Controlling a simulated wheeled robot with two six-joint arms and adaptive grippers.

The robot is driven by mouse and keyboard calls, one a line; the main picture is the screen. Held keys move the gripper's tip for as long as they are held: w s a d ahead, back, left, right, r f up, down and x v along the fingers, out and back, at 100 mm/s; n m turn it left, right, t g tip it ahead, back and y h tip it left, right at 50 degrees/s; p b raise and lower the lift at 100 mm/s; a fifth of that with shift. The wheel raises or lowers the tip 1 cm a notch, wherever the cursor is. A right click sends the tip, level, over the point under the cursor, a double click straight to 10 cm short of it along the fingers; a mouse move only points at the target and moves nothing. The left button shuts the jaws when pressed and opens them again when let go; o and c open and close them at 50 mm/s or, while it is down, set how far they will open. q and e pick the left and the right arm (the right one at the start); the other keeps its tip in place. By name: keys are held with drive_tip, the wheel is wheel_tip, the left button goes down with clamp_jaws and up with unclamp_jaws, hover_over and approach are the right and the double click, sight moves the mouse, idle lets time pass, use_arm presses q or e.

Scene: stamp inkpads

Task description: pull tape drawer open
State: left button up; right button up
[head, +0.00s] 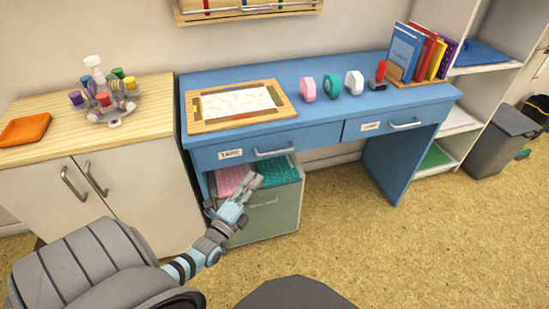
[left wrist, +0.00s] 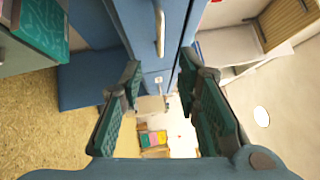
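The tape drawer (head: 260,142) is the left drawer of the blue desk, with a label reading TAPE (head: 231,154). It is shut, flush with the desk front. Its metal bar handle (head: 275,152) is free; in the left wrist view the handle (left wrist: 159,28) shows above the gap between my fingertips. My left gripper (head: 252,178) is open and empty, below and a little left of the handle in the head view. It also shows in the left wrist view (left wrist: 160,66), fingers spread. My right gripper is not in view.
A green-grey cabinet (head: 272,216) under the desk holds a pink pad (head: 232,178) and a teal pad (head: 280,173), close to my left gripper. A second drawer (head: 392,125) is to the right. Tape rolls (head: 332,86) and a framed board (head: 238,103) are on the desktop.

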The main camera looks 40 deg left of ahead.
sight(275, 153)
use_arm(q)
drive_tip(key=b+x, duration=0.2)
drive_tip(key=x, duration=0.4)
drive_tip(key=b+x, duration=0.3)
drive_tip(key=x, duration=0.4)
drive_tip(key=shift+f+b, duration=0.2)
drive_tip(key=shift+b, duration=0.15)
drive_tip(key=shift+w+r, duration=0.2)
drive_tip(key=shift+w, duration=0.05)
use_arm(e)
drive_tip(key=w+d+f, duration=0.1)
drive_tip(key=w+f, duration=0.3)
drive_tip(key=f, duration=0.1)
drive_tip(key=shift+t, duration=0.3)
use_arm(q)
clamp_jaws()
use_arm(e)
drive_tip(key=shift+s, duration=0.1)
